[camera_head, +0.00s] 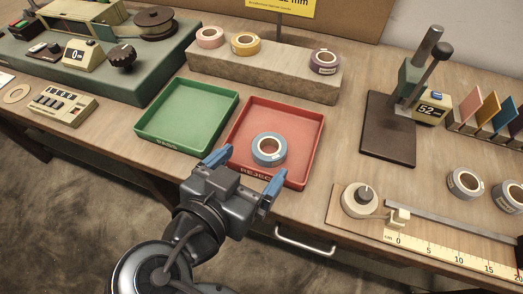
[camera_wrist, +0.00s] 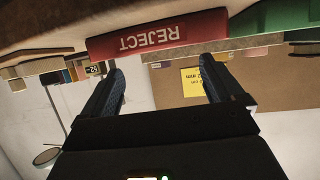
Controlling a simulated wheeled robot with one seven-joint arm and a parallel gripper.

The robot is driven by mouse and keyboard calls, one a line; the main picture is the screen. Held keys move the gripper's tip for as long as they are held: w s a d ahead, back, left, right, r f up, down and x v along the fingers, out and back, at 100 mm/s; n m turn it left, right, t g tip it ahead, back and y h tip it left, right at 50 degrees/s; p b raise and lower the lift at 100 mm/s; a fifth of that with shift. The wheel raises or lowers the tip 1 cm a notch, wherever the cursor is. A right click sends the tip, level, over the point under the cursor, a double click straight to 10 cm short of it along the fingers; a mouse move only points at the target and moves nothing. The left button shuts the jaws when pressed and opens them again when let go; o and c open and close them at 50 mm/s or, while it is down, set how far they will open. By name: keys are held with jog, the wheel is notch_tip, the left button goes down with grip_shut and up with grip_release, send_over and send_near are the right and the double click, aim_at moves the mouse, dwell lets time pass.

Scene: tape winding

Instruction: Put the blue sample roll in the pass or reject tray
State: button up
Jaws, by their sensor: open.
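The blue sample roll (camera_head: 269,149) lies flat in the red reject tray (camera_head: 314,130), near its front wall. The green pass tray (camera_head: 187,101) stands to its left and is empty. My gripper (camera_head: 245,172) is open and empty at the front edge of the trays, with its blue fingers apart, short of the roll in the head view. In the wrist view, my gripper's fingers (camera_wrist: 160,90) are spread below the upside-down REJECT label of the red tray (camera_wrist: 150,40). The roll is not visible there.
A stone-like block (camera_head: 265,72) behind the trays holds pink, yellow and purple rolls. A gauge stand (camera_head: 388,140) and a ruler board (camera_head: 420,235) are to the right, with two grey-blue rolls nearby. A winding machine (camera_head: 110,60) and a counter box (camera_head: 54,105) are to the left.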

jog(key=v, duration=0.5)
jog(key=shift+s+a+r, duration=0.1)
jog(key=shift+s+r, duration=0.05)
jog(key=shift+s, duration=0.05)
dwell(0.4)
